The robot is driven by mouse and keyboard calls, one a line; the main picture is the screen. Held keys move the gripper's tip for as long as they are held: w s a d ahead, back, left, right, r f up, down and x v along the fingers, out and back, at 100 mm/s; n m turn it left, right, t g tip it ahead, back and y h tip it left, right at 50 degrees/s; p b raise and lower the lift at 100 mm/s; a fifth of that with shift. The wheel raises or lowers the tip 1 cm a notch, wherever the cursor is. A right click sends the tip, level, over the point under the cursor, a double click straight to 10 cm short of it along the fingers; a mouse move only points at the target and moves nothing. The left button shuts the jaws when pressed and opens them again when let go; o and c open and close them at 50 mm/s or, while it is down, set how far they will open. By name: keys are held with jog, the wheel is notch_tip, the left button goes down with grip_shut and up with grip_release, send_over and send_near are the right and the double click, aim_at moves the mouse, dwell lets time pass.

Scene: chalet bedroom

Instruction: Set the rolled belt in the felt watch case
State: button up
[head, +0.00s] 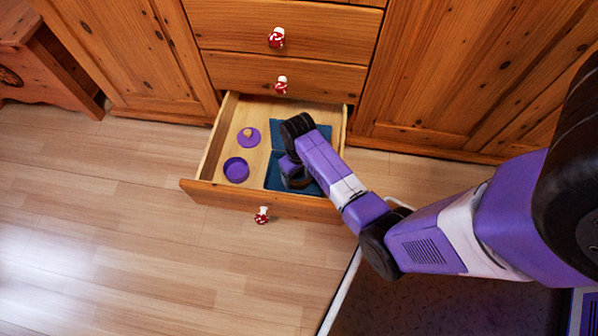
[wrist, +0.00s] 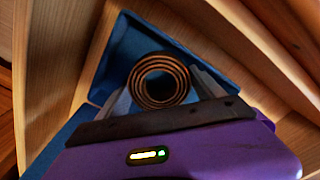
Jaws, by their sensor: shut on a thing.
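The rolled belt (wrist: 160,101) is a brown coil with an open middle. It sits between the fingers of my gripper (wrist: 166,88), which is shut on it. The felt watch case is dark blue and lies open in the right part of the pulled-out drawer; its blue felt shows in the head view (head: 274,179) and in the wrist view (wrist: 124,48). My gripper is over the case, pointing down. In the head view my arm hides the belt and much of the case. I cannot tell whether the belt touches the case floor.
The wooden drawer (head: 215,190) is open, with a red-and-white knob (head: 262,215) on its front. Left of the case lie a purple round dish (head: 236,170) and a purple lid with a wooden knob (head: 249,137). The drawer walls stand close around the case.

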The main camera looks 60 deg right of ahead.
jog(key=shift+f, duration=0.35)
jog(key=shift+f, duration=0.15)
jog(key=o, duration=1.3)
jog(key=shift+c, duration=0.2)
notch_tip(320, 180, up, 12)
jog(key=p, duration=0.6)
jog(key=shift+p, duration=0.35)
jog(key=shift+w, duration=0.1)
